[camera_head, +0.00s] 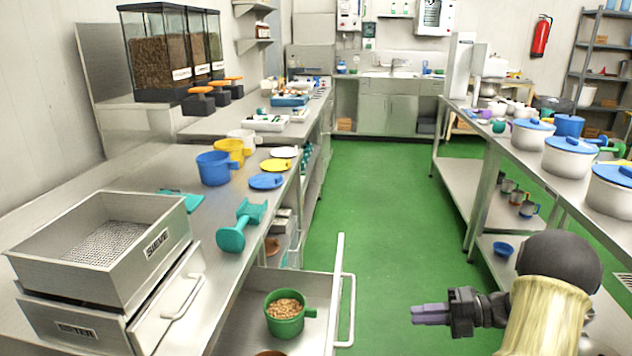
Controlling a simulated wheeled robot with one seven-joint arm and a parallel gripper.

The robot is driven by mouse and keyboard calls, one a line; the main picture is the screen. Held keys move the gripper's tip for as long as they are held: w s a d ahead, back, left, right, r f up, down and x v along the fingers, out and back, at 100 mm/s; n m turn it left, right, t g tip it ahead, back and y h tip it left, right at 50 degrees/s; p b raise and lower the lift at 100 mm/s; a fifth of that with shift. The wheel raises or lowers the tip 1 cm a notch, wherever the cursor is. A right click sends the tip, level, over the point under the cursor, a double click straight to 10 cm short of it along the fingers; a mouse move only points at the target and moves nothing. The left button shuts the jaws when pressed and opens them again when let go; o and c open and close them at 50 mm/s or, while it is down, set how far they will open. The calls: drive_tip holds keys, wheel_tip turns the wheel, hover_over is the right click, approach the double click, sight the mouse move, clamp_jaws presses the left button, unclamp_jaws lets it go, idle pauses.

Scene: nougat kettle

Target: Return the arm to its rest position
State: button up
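My gripper (430,314) is at the lower right of the head view, over the green floor, with its fingers pointing left. Nothing shows between or beyond the fingers. They are seen close together from the side, so I cannot tell whether they are open or shut. My arm reaches in from the lower right corner, and its elbow part stands close to the right-hand table. The gripper is apart from the tables and from the open drawer.
An open drawer (341,270) juts out at the left counter, with a green cup (286,314) of brown pieces in it. A steel sieve box (105,245) stands on that counter. The right table (480,125) carries lidded white pots (568,157). The green floor (385,200) between is clear.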

drive_tip(key=w+a+r+m+t+h, duration=0.2)
drive_tip(key=w+m+t+h, duration=0.2)
drive_tip(key=w+m, duration=0.15)
drive_tip(key=w+a+r+m+t+h, duration=0.2)
drive_tip(key=w+a+m+t+h, duration=0.15)
drive_tip(key=w+m, duration=0.2)
drive_tip(key=s+a+f+m+g+h, duration=0.2)
drive_tip(key=s+a+m+g+h, duration=0.25)
drive_tip(key=s+m, duration=0.75)
drive_tip(key=s+a+f+m+g+h, duration=0.1)
drive_tip(key=s+a+m+g+h, duration=0.3)
drive_tip(key=s+m, duration=0.75)
wheel_tip(320, 180, up, 24)
drive_tip(key=s+n+y+p, duration=0.1)
drive_tip(key=n+p, duration=0.1)
drive_tip(key=p, duration=2.2)
drive_tip(key=shift+s+a+g+p, duration=0.15)
drive_tip(key=shift+s+g+p, duration=0.05)
drive_tip(key=shift+g+p, duration=0.1)
drive_tip(key=shift+f, duration=0.1)
